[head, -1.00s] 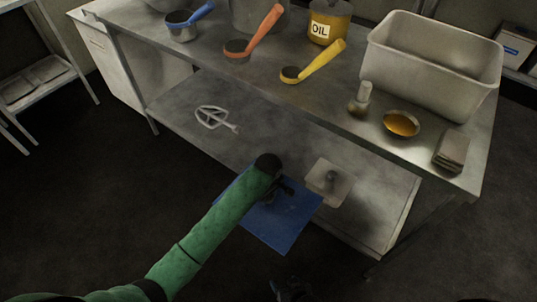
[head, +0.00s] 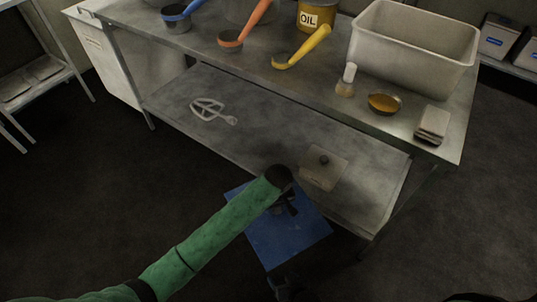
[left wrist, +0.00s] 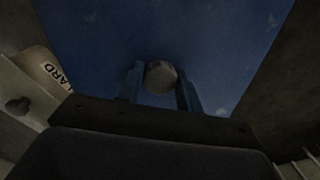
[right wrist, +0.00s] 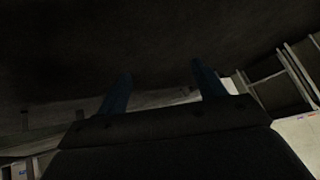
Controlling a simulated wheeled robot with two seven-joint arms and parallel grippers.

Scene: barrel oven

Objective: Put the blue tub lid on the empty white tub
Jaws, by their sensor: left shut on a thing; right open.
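The white tub (head: 412,55) stands upright on the steel table at the back right, and its visible inside looks empty. The blue lid (head: 275,240) is a flat square sheet, held in the air beyond the table's front edge, lower than the tabletop. My left gripper (head: 286,203) is shut on the lid's knob. In the left wrist view the round knob (left wrist: 160,77) sits between the two fingers, with the blue lid (left wrist: 215,40) behind it. My right gripper (head: 284,290) is low at the bottom edge, and its fingers (right wrist: 162,88) are apart and empty.
Dark floor lies free in front.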

